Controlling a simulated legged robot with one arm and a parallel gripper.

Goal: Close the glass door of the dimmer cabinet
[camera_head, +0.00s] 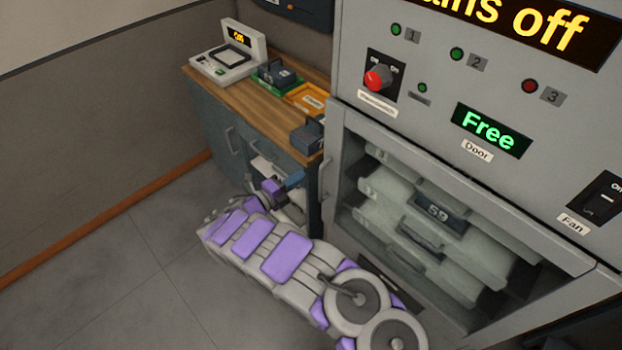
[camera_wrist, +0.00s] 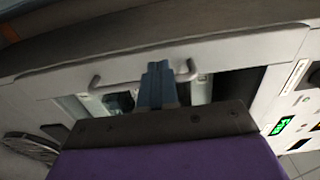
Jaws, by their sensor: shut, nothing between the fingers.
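The dimmer cabinet's glass door (camera_head: 470,195) is a grey frame around a clear pane, on the right in the head view. Modules show through the glass. I cannot tell how far it stands from its frame. Its pale bar handle (camera_wrist: 119,81) lies across the wrist view, on the door's grey edge strip. My gripper (camera_head: 294,180), with blue fingers and a purple body, is left of the door in the head view. In the wrist view its shut fingers (camera_wrist: 158,72) overlap the middle of the handle and hide part of it. Contact is unclear. Nothing is held.
A green "Free" display (camera_head: 490,130) sits above the door, with a red-capped knob (camera_head: 378,78) at upper left and a fan switch (camera_head: 602,196) at right. A wood-topped counter (camera_head: 262,117) with devices stands behind my arm. The floor (camera_head: 110,280) at left is clear.

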